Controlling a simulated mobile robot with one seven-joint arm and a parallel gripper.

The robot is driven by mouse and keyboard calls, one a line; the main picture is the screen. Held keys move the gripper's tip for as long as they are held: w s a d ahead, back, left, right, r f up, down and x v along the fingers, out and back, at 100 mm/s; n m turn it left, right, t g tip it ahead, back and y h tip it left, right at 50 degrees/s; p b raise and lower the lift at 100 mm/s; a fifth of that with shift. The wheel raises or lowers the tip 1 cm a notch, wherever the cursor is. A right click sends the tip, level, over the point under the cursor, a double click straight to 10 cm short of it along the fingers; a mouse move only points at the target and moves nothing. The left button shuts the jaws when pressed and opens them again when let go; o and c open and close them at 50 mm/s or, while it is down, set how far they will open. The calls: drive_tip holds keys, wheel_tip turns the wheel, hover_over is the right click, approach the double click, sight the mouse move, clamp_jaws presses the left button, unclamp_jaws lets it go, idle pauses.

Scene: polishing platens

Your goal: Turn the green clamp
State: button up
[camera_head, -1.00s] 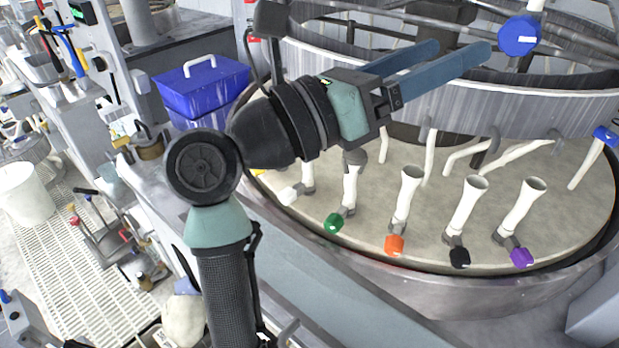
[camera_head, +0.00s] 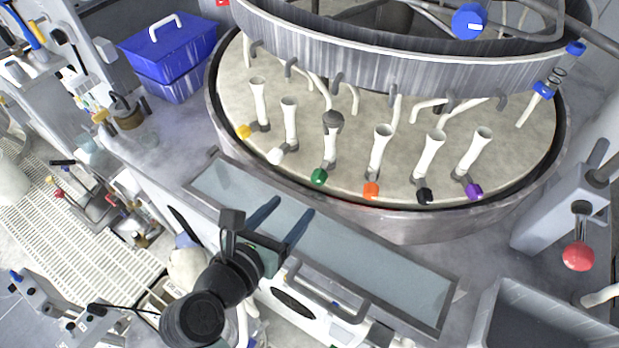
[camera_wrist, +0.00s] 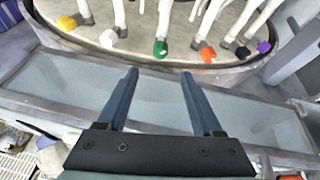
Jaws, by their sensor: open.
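The green clamp (camera_head: 319,176) sits at the foot of a white upright pipe near the front edge of the round platen, between the white and orange clamps. In the wrist view the green clamp (camera_wrist: 160,48) is straight ahead, beyond and between the two fingers. My gripper (camera_head: 284,212) is open and empty, with blue fingers pointing toward the platen. It is over the grey-blue panel in front of the platen, apart from the clamp. In the wrist view my gripper (camera_wrist: 160,73) shows both fingers wide apart.
Other clamps stand along the same edge: yellow (camera_head: 244,131), white (camera_head: 275,156), orange (camera_head: 371,189), black (camera_head: 424,195) and purple (camera_head: 473,190). Their pipes rise close together. A metal ring (camera_head: 380,75) overhangs the platen behind. A blue box (camera_head: 172,60) stands at left.

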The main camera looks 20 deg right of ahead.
sight(316, 181)
drive_tip(key=p+x, duration=0.2)
drive_tip(key=x, duration=0.8)
drive_tip(key=shift+w+d, duration=0.2)
drive_tip(key=shift+d, duration=0.05)
drive_tip(key=shift+c, duration=0.3)
clamp_jaws()
